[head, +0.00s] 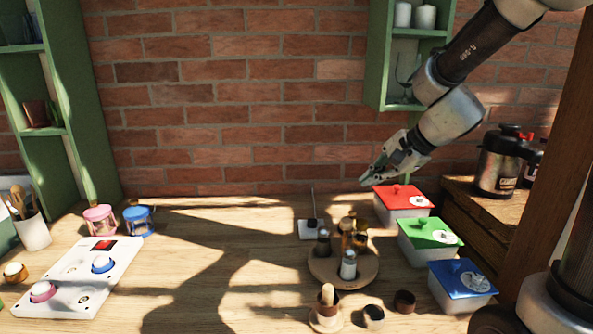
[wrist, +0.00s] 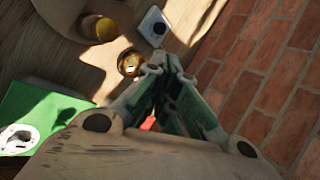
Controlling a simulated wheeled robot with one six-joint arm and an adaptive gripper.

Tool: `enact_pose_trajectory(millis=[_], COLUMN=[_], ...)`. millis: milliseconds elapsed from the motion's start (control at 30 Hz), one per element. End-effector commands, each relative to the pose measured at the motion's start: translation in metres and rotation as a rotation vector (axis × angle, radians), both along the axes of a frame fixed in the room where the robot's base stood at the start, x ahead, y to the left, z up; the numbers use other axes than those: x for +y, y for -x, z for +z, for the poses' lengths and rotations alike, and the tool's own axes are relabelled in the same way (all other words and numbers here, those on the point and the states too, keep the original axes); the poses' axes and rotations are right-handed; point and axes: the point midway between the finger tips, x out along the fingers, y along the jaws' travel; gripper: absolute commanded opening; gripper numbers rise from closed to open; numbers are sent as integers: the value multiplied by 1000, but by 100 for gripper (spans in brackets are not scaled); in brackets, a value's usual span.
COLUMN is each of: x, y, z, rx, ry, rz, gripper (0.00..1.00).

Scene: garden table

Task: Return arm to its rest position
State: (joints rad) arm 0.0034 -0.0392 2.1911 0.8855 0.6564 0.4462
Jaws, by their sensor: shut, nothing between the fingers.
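My gripper (head: 372,179) is shut and empty. It hangs in the air above the back right of the wooden table (head: 190,285), in front of the brick wall and just up and left of the red-lidded box (head: 402,200). In the wrist view my gripper's fingers (wrist: 160,75) meet at the tips, with the table and brick wall beyond. My arm reaches in from the upper right corner of the head view.
Green-lidded (head: 430,238) and blue-lidded (head: 461,283) boxes stand at the right. A round wooden board (head: 325,270) holds several small bottles. A white button panel (head: 80,277) lies at the left. A green wall shelf (head: 376,70) is close behind my arm. The table's middle left is clear.

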Motion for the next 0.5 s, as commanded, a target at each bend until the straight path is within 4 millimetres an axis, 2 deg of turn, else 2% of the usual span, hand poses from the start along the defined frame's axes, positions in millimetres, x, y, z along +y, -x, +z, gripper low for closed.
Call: enact_pose_trajectory(millis=[33, 100, 200, 300, 400, 500], x=[-9, -25, -52, -81, -106, -124], y=[30, 70, 124, 170, 204, 225], z=[14, 26, 35, 39, 41, 42], rx=[-46, -94, -143, -169, -175, -167], ry=[84, 217, 411, 594, 742, 841], rz=[103, 256, 458, 627, 752, 830], gripper=[0, 0, 0, 0, 0, 0])
